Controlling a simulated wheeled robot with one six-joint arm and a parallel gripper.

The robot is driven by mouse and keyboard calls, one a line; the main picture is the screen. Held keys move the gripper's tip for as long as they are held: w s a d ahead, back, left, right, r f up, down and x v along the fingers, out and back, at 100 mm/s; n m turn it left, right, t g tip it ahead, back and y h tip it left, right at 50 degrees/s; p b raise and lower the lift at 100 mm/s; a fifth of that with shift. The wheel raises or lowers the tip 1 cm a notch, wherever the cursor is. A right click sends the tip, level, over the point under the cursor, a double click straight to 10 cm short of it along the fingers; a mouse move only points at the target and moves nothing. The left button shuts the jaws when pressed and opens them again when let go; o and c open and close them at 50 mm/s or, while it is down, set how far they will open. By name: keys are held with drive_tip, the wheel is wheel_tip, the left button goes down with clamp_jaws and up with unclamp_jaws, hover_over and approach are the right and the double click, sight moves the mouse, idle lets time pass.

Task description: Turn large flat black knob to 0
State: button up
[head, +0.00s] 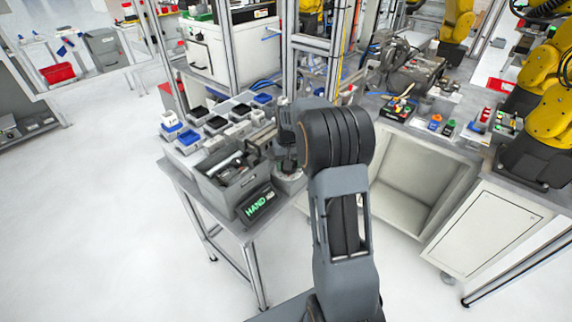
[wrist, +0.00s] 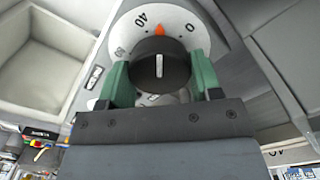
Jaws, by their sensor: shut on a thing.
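The large flat black knob (wrist: 160,68) sits in the middle of a white round dial (wrist: 183,14) in the wrist view. A white line on its face stands upright in the picture. An orange pointer at the knob's upper edge lies between the printed 40, at upper left, and 0, at upper right. My gripper (wrist: 160,60) has its green fingers on the knob's left and right sides, shut on it. In the head view, my gripper (head: 289,155) is over a round grey base (head: 291,180) at the table's right corner; my wrist hides much of it and the knob.
A grey bin (head: 232,185) with tools and a black sign with green letters (head: 258,205) stand close left of my gripper. A metal frame post (head: 291,50) rises behind. An open cabinet (head: 405,185) is to the right. The floor at left is clear.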

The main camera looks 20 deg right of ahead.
drive_tip(key=m, duration=0.4)
drive_tip(key=shift+s+f, duration=0.2)
drive_tip(key=shift+s, duration=0.05)
drive_tip(key=shift+d+m, duration=0.1)
drive_tip(key=shift+m, duration=1.6)
drive_tip(key=o, duration=0.9)
drive_tip(key=shift+d+r, duration=0.1)
drive_tip(key=shift+r, duration=0.15)
drive_tip(key=shift+r, duration=0.25)
wheel_tip(320, 180, up, 13)
drive_tip(key=shift+r, duration=0.1)
